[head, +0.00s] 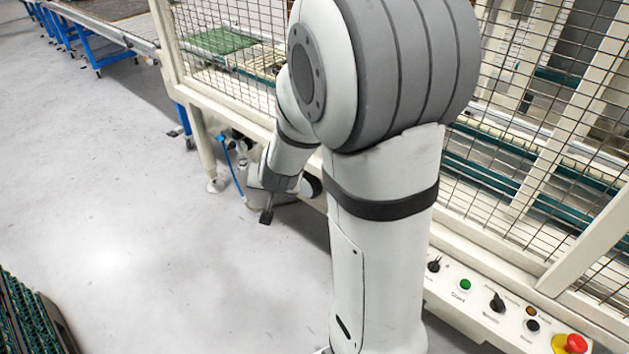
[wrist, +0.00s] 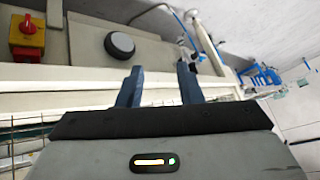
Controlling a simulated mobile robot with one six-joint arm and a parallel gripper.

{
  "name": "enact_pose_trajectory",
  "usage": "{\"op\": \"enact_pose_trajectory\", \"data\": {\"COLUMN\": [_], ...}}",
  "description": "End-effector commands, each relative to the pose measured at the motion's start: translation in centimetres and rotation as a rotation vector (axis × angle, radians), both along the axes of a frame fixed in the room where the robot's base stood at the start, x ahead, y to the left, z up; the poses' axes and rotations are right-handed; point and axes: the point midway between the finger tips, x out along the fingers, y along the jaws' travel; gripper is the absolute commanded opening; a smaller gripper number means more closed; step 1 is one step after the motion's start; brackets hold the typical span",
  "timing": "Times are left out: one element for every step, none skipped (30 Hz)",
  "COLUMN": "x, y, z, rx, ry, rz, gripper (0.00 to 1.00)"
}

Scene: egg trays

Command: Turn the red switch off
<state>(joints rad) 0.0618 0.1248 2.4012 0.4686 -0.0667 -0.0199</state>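The red switch (wrist: 28,26) is a red knob on a yellow plate, at the upper left of the wrist view on a grey surface. My gripper (wrist: 158,80) is open and empty there, its two dark fingers spread apart. The switch lies well to the left of the fingers, not between them and not touched. In the head view my gripper (head: 268,213) hangs low beside the fence post, small and partly turned away. I cannot make out the red switch near it in that view.
A round dark knob (wrist: 119,44) sits on the grey surface beside the switch. A control panel (head: 478,297) with a red button on yellow (head: 573,344) is at the lower right. Mesh fencing (head: 235,60) stands behind my arm. The floor (head: 120,200) at left is mostly clear.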

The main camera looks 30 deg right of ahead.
Motion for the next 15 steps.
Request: {"op": "enact_pose_trajectory", "data": {"x": [1.5, 2.3, 3.1, 3.6, 4.1, 4.5, 4.7, 4.8, 4.7, 4.6, 4.4, 3.9, 3.5, 3.0, 2.3], "y": [-1.0, -1.8, -3.0, -3.9, -4.8, -6.1, -7.1, -8.1, -9.5, -10.5, -11.5, -12.7, -13.7, -14.5, -15.6], "z": [-3.7, -5.0, -6.9, -8.2, -9.6, -11.5, -12.9, -14.2, -16.1, -17.4, -18.7, -20.4, -21.7, -22.9, -24.4], "rx": [0.008, 0.0, -0.015, -0.028, -0.045, -0.072, -0.094, -0.118, -0.155, -0.184, -0.217, -0.265, -0.304, -0.344, -0.399], "ry": [-0.034, -0.058, -0.086, -0.109, -0.131, -0.16, -0.18, -0.199, -0.224, -0.244, -0.262, -0.285, -0.303, -0.32, -0.341], "rz": [-0.067, -0.109, -0.166, -0.209, -0.251, -0.307, -0.348, -0.388, -0.441, -0.479, -0.515, -0.563, -0.595, -0.625, -0.662], "gripper": [0.33, 0.33, 0.33, 0.33, 0.33, 0.33, 0.33, 0.33, 0.33, 0.33, 0.33, 0.33, 0.33, 0.33, 0.33]}}
